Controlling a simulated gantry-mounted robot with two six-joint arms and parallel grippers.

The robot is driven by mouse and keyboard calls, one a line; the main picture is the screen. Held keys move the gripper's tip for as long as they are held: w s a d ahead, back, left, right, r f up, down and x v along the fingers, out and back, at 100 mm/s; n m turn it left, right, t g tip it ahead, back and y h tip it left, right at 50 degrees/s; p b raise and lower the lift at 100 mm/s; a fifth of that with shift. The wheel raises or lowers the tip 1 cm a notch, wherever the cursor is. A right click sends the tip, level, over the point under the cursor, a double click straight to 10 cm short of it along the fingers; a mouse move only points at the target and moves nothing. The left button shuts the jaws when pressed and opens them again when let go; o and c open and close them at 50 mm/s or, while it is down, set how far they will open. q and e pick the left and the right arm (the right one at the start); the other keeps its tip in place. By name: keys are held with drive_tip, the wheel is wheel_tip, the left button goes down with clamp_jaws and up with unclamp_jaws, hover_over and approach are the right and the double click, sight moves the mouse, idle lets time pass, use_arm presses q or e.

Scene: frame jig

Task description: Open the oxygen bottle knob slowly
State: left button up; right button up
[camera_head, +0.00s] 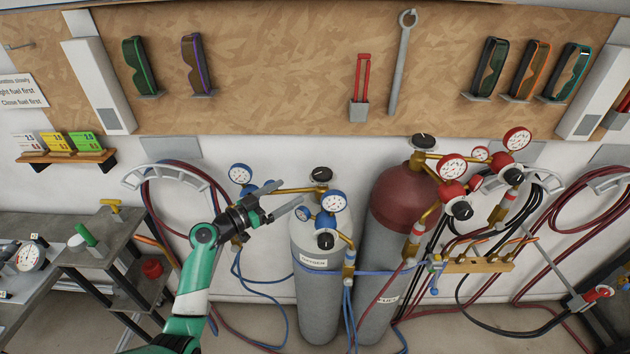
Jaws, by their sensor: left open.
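The oxygen bottle (313,280) is a grey cylinder with a label, standing upright in the middle of the view. Its black knob (321,174) sits on top of the brass valve. Blue-rimmed gauges (334,201) and a second black knob (325,240) are on its regulator. My left gripper (285,199) is open and empty, with its fingers pointing right, in front of the brass fitting and just left of the bottle top. It appears apart from the black top knob, though depth is hard to judge. My right gripper is not in view.
A dark red-topped fuel bottle (398,220) with red gauges (452,167) stands close on the right. Blue hoses (262,285) and red hoses hang around both bottles. A grey bench (45,225) is at left. Goggles and tools hang on the wooden board (270,70) behind.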

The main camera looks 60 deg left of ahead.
sight(315, 177)
use_arm(q)
drive_tip(key=b+x, duration=0.1)
drive_tip(key=x, duration=1)
drive_tip(key=shift+w, duration=0.3)
drive_tip(key=shift+c, duration=0.3)
